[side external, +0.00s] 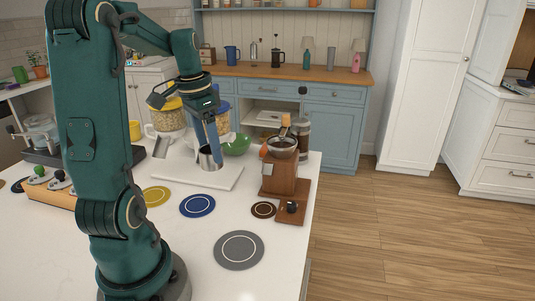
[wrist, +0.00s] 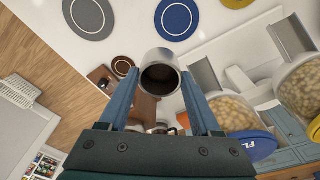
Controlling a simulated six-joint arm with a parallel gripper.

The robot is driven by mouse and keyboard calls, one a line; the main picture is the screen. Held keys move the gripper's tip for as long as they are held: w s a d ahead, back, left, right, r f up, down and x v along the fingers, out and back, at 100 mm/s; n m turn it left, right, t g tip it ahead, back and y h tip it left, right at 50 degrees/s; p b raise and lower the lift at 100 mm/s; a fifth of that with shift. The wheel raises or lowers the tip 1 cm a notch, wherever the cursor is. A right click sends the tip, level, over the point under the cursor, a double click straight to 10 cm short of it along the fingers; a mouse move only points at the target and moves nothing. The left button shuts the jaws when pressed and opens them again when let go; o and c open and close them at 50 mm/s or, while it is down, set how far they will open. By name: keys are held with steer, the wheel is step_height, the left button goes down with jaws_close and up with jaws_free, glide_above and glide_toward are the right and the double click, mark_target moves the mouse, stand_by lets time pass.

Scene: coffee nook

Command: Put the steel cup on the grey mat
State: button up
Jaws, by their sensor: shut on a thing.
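The steel cup (side external: 206,160) is held between the blue fingers of my gripper (side external: 211,146), over or near the white board. In the wrist view the cup (wrist: 160,58) sits between the two fingertips (wrist: 159,76), its dark hollow inside facing the camera. My gripper is shut on it. From the side I cannot tell for sure whether the cup's base is clear of the board. The round grey mat (side external: 238,263) with a pale ring lies bare at the counter's front right. It also shows at the top left of the wrist view (wrist: 90,30).
A blue mat (side external: 197,213), a yellow mat (side external: 155,203) and a small brown mat (side external: 263,216) lie on the counter. A wooden grinder (side external: 279,181) stands right of the cup. The white board (side external: 175,177), a green bowl (side external: 236,148) and grain dispensers (side external: 168,117) are close by.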

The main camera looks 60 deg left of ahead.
steer(key=m, duration=0.2)
steer(key=s+m, duration=0.1)
steer(key=m, duration=0.1)
steer(key=d+m, duration=0.1)
steer(key=m, duration=0.1)
steer(key=shift+s+d+f+h, duration=0.1)
steer(key=shift+s+f+h, duration=0.1)
steer(key=shift+h, duration=0.2)
steer(key=s+d+m+g, duration=0.2)
steer(key=s+d+m, duration=0.4)
steer(key=m, duration=1)
steer(key=shift+h, duration=0.4)
steer(key=w+d+f, duration=0.4)
steer(key=d, duration=0.1)
steer(key=w+d+f, duration=0.2)
steer(key=shift+w+d+f, duration=0.1)
steer(key=shift+d, duration=0.25)
glide_above(239, 250)
steer(key=shift+w+a+f, duration=0.1)
steer(key=shift+a+f, duration=0.05)
steer(key=shift+f, duration=0.9)
steer(key=shift+a+f, duration=0.1)
steer(key=shift+f, duration=0.9)
steer(key=shift+f, duration=0.2)
steer(key=o, duration=1.5)
